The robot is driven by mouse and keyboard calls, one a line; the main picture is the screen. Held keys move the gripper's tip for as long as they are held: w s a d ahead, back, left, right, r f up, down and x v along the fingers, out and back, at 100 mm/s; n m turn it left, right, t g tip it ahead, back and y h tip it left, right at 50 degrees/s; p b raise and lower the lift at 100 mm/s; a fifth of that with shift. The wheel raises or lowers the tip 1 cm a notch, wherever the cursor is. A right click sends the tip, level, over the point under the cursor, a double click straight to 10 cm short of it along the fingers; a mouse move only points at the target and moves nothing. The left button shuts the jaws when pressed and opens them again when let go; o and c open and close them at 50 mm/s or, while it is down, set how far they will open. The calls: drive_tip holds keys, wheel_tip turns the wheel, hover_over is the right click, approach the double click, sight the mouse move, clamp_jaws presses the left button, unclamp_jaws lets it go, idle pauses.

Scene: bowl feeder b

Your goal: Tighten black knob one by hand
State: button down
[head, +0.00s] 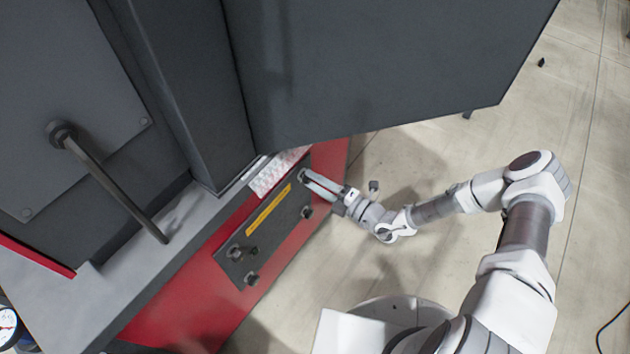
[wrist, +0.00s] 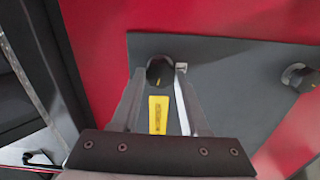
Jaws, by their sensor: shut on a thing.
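A round black knob (wrist: 160,71) sits on a dark grey panel (wrist: 230,65) and shows between my fingertips in the wrist view. My gripper (wrist: 159,75) is shut on this knob, one finger on each side of it. In the head view my gripper (head: 307,176) reaches the upper end of the panel (head: 285,225), and the fingers hide part of the knob there. The knob has a small yellow mark on its face. No number for the knob is readable.
A second black knob (wrist: 298,77) is to the right in the wrist view. A yellow strip (head: 268,211) lies along the panel. More knobs (head: 236,253) are at its lower end. The panel is on a red machine base (head: 185,312). A large dark cover (head: 380,70) overhangs above.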

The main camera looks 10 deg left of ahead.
drive_tip(key=shift+m, duration=0.5)
drive_tip(key=shift+s, duration=0.1)
drive_tip(key=shift+c, duration=2)
unclamp_jaws()
drive_tip(key=p+v, duration=0.2)
drive_tip(key=v, duration=1.5)
drive_tip(key=shift+d, duration=0.25)
